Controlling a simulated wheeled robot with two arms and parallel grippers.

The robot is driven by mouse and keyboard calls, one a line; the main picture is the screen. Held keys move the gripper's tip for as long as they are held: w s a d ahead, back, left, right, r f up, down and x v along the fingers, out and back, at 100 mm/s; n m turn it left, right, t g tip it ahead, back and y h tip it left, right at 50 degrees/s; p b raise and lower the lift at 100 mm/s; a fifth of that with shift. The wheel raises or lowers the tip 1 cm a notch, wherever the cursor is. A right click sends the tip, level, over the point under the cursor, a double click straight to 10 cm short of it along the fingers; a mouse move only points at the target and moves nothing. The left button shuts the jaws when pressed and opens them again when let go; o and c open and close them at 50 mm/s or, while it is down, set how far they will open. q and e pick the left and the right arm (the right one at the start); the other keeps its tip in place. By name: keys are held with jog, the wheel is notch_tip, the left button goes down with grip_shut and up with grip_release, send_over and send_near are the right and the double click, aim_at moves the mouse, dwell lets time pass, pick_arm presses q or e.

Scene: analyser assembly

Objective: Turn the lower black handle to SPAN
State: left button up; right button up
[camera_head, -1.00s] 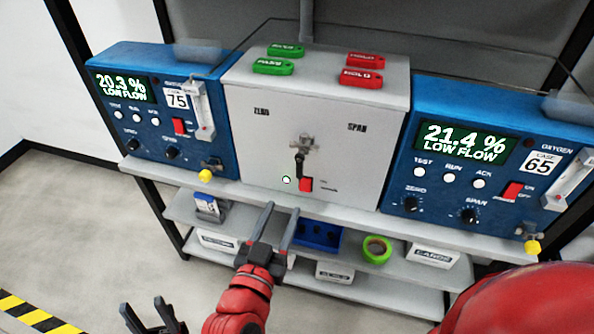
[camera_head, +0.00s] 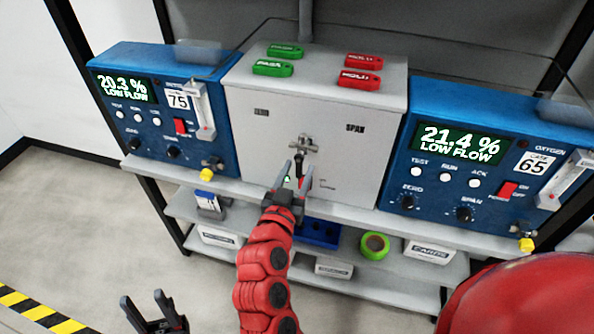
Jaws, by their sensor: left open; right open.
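The grey-white cabinet (camera_head: 350,160) stands mid-shelf with ZERO marked on its left and SPAN on its right. A metal valve (camera_head: 304,145) sits on its front. The black handle (camera_head: 300,161) hangs from it, pointing roughly straight down, between the two marks. My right gripper (camera_head: 297,170) is open in front of the cabinet, its fingers on either side of the handle's lower part. I cannot tell whether they touch it. My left gripper (camera_head: 143,298) is open and empty at the bottom left, far from the cabinet.
Blue analysers stand left (camera_head: 150,125) and right (camera_head: 480,160) of the cabinet. Green tags (camera_head: 273,69) and red tags (camera_head: 360,80) lie on its top. The lower shelf holds a blue bin (camera_head: 318,233), green tape (camera_head: 374,245) and boxes.

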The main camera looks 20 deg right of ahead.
grip_shut()
jog(key=shift+n, duration=0.3)
jog(key=shift+s+d+r+n+p, duration=0.35)
jog(key=shift+n+p, duration=1.2)
jog(key=shift+n, duration=1.35)
jog(key=shift+s+d+r+n+p, duration=0.2)
jog(key=shift+d+r+n+p, duration=0.3)
jog(key=shift+n+p, duration=1.75)
jog(key=shift+s+d+r+n+p, duration=0.3)
jog(key=shift+r+n+p, duration=0.4)
jog(key=shift+n, duration=2.85)
jog(key=shift+f, duration=0.15)
